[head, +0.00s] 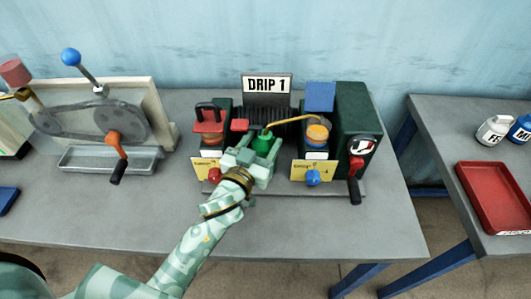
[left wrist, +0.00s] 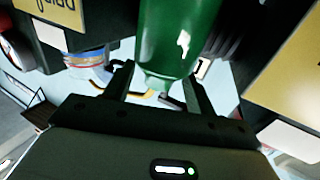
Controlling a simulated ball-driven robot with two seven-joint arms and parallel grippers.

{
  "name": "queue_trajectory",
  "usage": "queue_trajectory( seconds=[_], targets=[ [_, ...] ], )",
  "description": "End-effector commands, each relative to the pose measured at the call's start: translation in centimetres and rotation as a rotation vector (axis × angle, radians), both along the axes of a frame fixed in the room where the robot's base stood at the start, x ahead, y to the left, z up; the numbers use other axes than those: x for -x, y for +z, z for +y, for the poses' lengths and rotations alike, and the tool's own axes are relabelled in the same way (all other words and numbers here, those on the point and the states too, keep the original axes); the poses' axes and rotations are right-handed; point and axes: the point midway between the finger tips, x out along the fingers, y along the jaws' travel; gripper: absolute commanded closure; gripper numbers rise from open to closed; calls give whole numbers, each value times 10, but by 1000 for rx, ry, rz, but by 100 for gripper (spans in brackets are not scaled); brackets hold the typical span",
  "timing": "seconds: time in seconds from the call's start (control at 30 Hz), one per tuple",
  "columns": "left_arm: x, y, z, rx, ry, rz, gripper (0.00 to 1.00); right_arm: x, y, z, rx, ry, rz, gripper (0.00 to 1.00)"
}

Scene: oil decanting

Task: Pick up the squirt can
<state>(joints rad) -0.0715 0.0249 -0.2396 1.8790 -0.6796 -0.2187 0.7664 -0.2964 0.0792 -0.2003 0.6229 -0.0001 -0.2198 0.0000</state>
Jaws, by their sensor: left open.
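The squirt can (head: 263,142) is green with a long thin brass spout. It stands at the middle of the drip machine, with its spout reaching right toward an orange-topped jar (head: 317,133). My left gripper (head: 259,156) is at the can from the front and hides its lower part. In the left wrist view the can's green body (left wrist: 178,40) shows between the two open fingers (left wrist: 160,82). I cannot tell whether either finger touches it. My right gripper is not in view.
The dark green machine housing (head: 355,120) and the "DRIP 1" sign (head: 267,84) stand close around the can. A red-topped jar (head: 209,125) is to its left. A crank device (head: 105,120) stands further left. A red tray (head: 495,197) lies on the right table.

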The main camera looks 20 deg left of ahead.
Motion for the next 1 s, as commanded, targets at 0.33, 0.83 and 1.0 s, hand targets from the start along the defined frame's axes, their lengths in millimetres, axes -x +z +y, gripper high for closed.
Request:
queue_trajectory(
  seconds=[0.33,0.83,1.0],
  targets=[
    [-21,0,-2,0,0,1,44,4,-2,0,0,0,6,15],
    [-20,0,-2,0,0,-1,100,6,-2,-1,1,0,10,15],
    [-21,4,-1,0,0,-2,100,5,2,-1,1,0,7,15]
  ],
)
